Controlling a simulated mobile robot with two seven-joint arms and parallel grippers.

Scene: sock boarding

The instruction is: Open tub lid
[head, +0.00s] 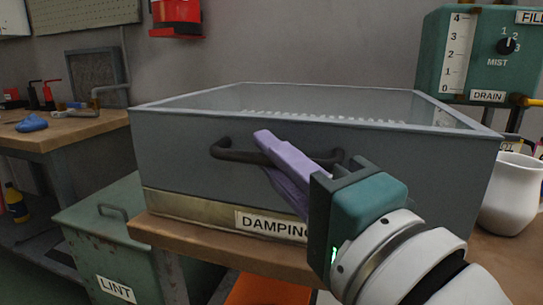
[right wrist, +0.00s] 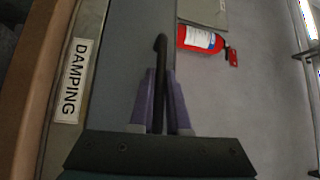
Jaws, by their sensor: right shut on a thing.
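The grey tub (head: 180,160) labelled DAMPING stands on a wooden bench, with a brass-coloured strip along its lower front. A dark bar handle (head: 234,151) is fixed to its front face. I look over the rim onto a grey space with a row of pale bumps; I cannot tell the lid apart from the tub walls. My right gripper (head: 262,143) has purple fingers and is shut on the handle's middle. In the right wrist view the handle (right wrist: 160,48) runs between the two fingers (right wrist: 160,80). My left gripper is not in view.
A white jug (head: 512,195) stands close to the tub's right side. A green control box (head: 480,50) is behind on the right. A green LINT bin (head: 100,240) is below left. A red extinguisher (right wrist: 200,39) shows in the right wrist view.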

